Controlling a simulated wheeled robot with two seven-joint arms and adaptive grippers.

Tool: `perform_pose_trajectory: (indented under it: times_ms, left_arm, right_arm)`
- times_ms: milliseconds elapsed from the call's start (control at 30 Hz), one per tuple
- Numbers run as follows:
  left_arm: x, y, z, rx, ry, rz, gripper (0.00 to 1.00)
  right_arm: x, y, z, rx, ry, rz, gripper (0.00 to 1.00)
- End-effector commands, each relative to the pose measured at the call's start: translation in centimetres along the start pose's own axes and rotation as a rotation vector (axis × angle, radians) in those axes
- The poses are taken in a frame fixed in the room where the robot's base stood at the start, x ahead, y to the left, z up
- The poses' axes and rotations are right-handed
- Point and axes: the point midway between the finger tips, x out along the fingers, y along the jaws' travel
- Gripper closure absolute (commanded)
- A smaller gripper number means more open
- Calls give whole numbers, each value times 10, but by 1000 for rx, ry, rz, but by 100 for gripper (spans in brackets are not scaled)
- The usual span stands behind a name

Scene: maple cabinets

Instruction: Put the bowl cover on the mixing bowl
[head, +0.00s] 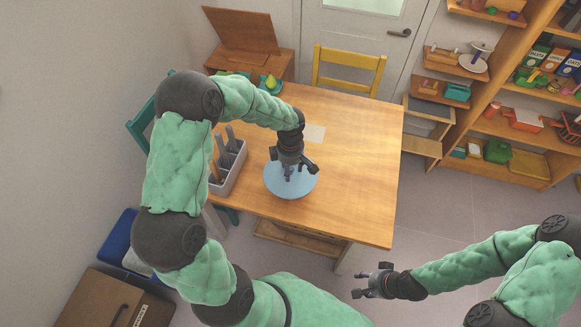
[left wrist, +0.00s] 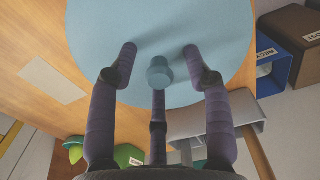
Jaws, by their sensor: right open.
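The light blue round bowl cover (head: 275,187) lies level near the left front part of the wooden table, with a small knob at its centre. In the left wrist view, the cover (left wrist: 215,25) fills the top, and its knob (left wrist: 158,72) shows between my fingers. My left gripper (head: 292,172) is directly above the cover; its fingers are spread around the knob, with gaps visible. I cannot make out the mixing bowl, nor tell whether it is under the cover. My right gripper (head: 366,284) is open and empty, off the table's front edge.
A grey caddy with utensils (head: 228,170) stands left of the cover. A pale sheet (head: 314,133) lies behind it. Green items (head: 270,84) sit at the back left corner. The table's right half (head: 360,175) is clear. A yellow chair (head: 348,60) stands behind.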

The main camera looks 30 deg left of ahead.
Motion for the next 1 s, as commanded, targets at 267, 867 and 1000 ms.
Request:
perform_pose_trajectory:
  times_ms: [267, 867, 1000]
  left_arm:
    - [-2, 1, 0, -1, 0, 3, 48]
    - [-95, 1, 0, -1, -1, 6, 48]
    - [-112, 1, 0, -1, 0, 4, 48]
  right_arm:
    - [0, 0, 0, 0, 0, 0, 53]
    - [0, 0, 0, 0, 0, 0, 53]
    - [0, 0, 0, 0, 0, 0, 53]
